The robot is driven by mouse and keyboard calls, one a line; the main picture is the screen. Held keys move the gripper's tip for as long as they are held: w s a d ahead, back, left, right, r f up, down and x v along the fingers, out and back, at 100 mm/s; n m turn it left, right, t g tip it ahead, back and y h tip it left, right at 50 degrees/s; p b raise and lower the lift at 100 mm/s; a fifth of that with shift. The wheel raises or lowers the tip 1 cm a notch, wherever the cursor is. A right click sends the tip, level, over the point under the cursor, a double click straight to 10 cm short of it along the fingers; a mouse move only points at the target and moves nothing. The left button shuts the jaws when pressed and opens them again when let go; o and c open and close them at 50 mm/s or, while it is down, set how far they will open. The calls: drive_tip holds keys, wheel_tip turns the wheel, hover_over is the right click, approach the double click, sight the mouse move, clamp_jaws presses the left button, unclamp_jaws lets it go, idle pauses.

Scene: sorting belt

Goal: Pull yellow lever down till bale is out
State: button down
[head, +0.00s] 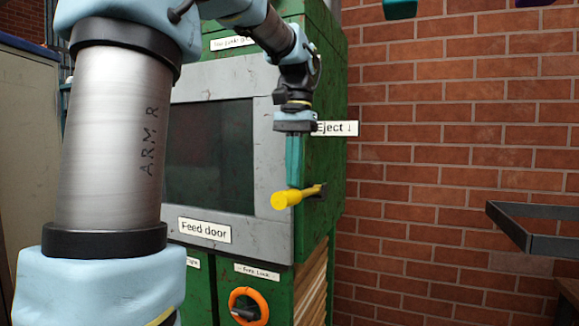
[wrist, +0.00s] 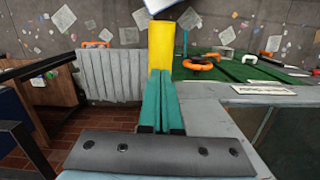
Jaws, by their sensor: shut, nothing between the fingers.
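The yellow lever (head: 286,199) sticks out from the right side of the green baler (head: 328,85), below a label reading "Eject ↓" (head: 338,128). It looks roughly level in the head view. My gripper (head: 294,184) points down with its teal fingers shut and empty. The fingertips are right above the lever or touching it; I cannot tell which. In the wrist view the yellow lever (wrist: 161,45) lies straight ahead of my shut fingertips (wrist: 160,72). Layers of tan material (head: 311,285) show at the lower right of the baler.
The grey feed door frame (head: 283,215) with a dark panel stands left of the lever. An orange-ringed knob (head: 248,306) sits below it. A brick wall (head: 440,160) is behind on the right, and a dark grey metal frame (head: 535,243) juts in at the right edge.

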drive_tip(key=shift+w+d+r+p, duration=0.35)
drive_tip(key=shift+w+r+p, duration=0.15)
drive_tip(key=shift+r+p, duration=0.1)
drive_tip(key=shift+w+d+p, duration=0.2)
drive_tip(key=shift+w+p, duration=0.1)
drive_tip(key=shift+w+f, duration=0.1)
drive_tip(key=shift+f, duration=0.1)
wheel_tip(320, 180, up, 11)
drive_tip(key=shift+w+d+f+b, duration=0.15)
drive_tip(key=shift+w+d+b, duration=0.15)
drive_tip(key=shift+w+b, duration=0.15)
